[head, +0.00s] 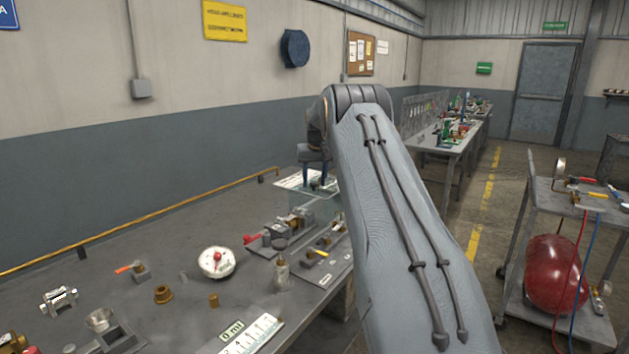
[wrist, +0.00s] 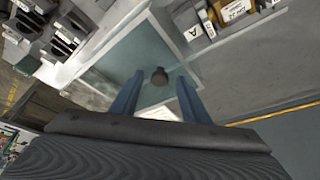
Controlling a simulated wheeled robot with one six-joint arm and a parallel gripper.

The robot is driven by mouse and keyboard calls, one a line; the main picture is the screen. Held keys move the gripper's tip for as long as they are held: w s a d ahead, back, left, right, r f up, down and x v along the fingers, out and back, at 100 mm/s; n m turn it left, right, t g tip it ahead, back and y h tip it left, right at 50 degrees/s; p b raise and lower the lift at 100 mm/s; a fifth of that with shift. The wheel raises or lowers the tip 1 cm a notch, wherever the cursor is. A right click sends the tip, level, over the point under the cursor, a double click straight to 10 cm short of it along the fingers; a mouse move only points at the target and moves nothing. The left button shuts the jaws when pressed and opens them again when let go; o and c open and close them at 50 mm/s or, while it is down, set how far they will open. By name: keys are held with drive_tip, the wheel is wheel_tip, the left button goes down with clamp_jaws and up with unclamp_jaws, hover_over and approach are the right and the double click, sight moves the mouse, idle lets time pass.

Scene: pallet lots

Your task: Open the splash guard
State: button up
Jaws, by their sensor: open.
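The splash guard is a clear, slightly green panel (wrist: 128,55) with a dark round knob (wrist: 160,77) on it. In the head view the panel (head: 312,207) stands at the far end of the bench, partly hidden by my arm. It looks closed, but I cannot tell for sure. My gripper (head: 318,177) is above it, pointing down. In the wrist view my gripper (wrist: 159,84) is open, with its blue fingers on either side of the knob in the picture. The knob appears beyond the fingertips; contact is not visible.
On the bench (head: 160,250) are a white round gauge (head: 216,262), a small bottle (head: 282,273), a red-handled valve (head: 133,269) and a fixture with a yellow handle (head: 317,252). Labelled blocks (wrist: 232,10) flank the panel. A cart with a red tank (head: 556,275) stands right.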

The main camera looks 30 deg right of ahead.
drive_tip(key=shift+r, duration=0.1)
drive_tip(key=b+v, duration=0.1)
drive_tip(key=v, duration=0.6)
drive_tip(key=shift+r+b, duration=0.25)
drive_tip(key=shift+b, duration=0.15)
drive_tip(key=shift+s, duration=0.15)
